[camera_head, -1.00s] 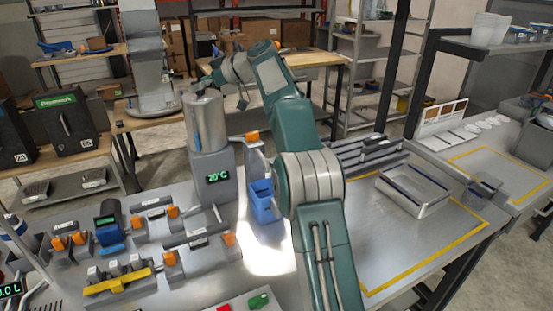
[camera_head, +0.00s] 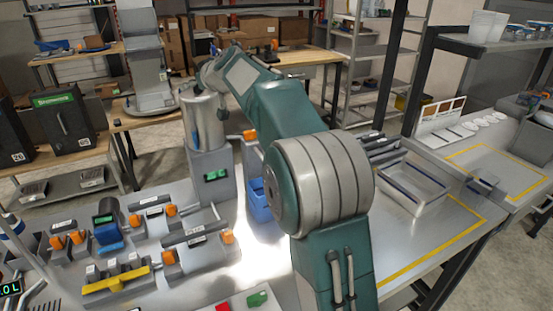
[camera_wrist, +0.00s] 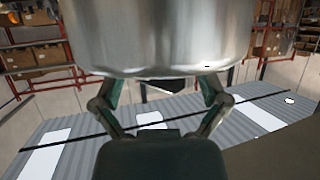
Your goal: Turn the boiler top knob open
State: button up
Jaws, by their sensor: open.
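The boiler is a tall metal cylinder (camera_head: 204,122) on a grey base with a green display (camera_head: 216,175). Its rounded metal wall (camera_wrist: 160,35) fills the top of the wrist view. My gripper (camera_wrist: 162,88) has its two fingers spread apart at the cylinder's edge. A small dark piece (camera_wrist: 165,86) shows between them, partly hidden by the metal; I cannot tell whether it is the top knob. In the head view my wrist is at the boiler's top, and the fingers cannot be made out. An orange knob (camera_head: 250,135) sits to the boiler's right.
A blue container (camera_head: 258,203) stands right of the boiler's base. Several orange-ended fixtures and a yellow-barred block (camera_head: 118,285) crowd the bench's left side. A metal tray (camera_head: 412,188) lies at right, inside a yellow outline with free room.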

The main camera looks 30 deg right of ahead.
jog(key=shift+m+t+h, duration=0.3)
jog(key=shift+m+h, duration=0.7)
jog(key=shift+h, duration=0.3)
jog(key=shift+a+m+h, duration=0.1)
jog(key=shift+m+h, duration=0.7)
